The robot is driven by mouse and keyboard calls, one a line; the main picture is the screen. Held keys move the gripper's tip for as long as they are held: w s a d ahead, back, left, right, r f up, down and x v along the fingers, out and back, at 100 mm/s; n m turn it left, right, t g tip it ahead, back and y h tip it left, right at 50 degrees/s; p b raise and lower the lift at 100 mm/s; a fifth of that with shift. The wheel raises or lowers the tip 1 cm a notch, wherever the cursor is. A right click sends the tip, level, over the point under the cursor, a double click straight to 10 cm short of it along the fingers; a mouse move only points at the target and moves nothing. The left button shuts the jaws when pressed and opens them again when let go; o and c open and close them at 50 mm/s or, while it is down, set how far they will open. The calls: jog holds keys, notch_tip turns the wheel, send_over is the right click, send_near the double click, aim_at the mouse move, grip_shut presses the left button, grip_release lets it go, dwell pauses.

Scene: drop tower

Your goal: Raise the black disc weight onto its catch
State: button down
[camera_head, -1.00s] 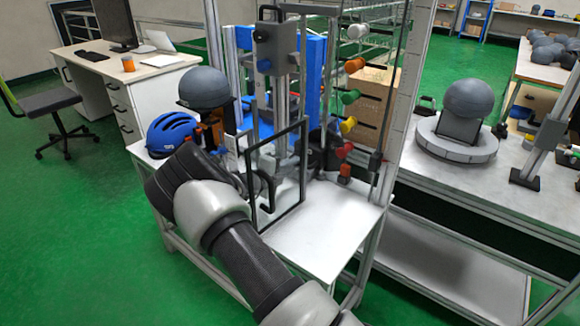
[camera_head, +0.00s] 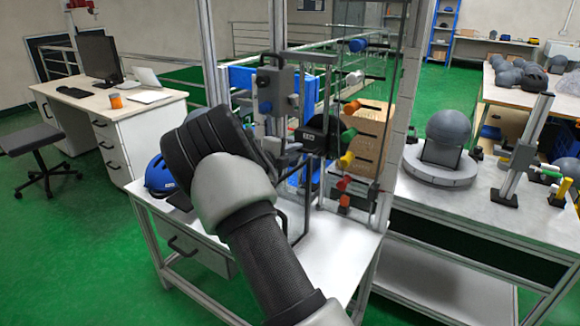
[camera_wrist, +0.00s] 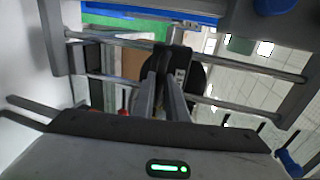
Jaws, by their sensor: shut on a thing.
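The black disc weight (camera_head: 320,137) hangs in the drop tower's frame in the head view, level with the green knob and clear of the white bench top. It also shows in the wrist view (camera_wrist: 198,78), just beyond my fingertips. My gripper (camera_wrist: 168,62) is shut at the weight; the exact grip point is partly hidden. In the head view my forearm and wrist cover most of the gripper. A grey block with a black handle (camera_head: 275,88) sits higher on the tower, left of the weight. I cannot tell which part is the catch.
Coloured knobs, including a green one (camera_head: 348,135), line the upright right of the weight. A blue helmet (camera_head: 158,176) lies on the bench at left, partly behind my arm. The bench top (camera_head: 335,245) is bare at front right. A grey dome on a round base (camera_head: 440,172) stands on the right table.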

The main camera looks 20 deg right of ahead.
notch_tip(320, 180, up, 18)
jog(key=p, duration=0.7)
jog(key=shift+d+f, duration=0.15)
jog(key=shift+f, duration=0.1)
jog(key=c, duration=1.8)
grip_release()
jog(key=shift+o, duration=0.2)
jog(key=shift+f, duration=0.15)
jog(key=shift+a+f, duration=0.15)
jog(key=shift+a, duration=0.1)
jog(key=v, duration=1.7)
jog(key=shift+s+f, duration=0.15)
jog(key=shift+s, duration=0.1)
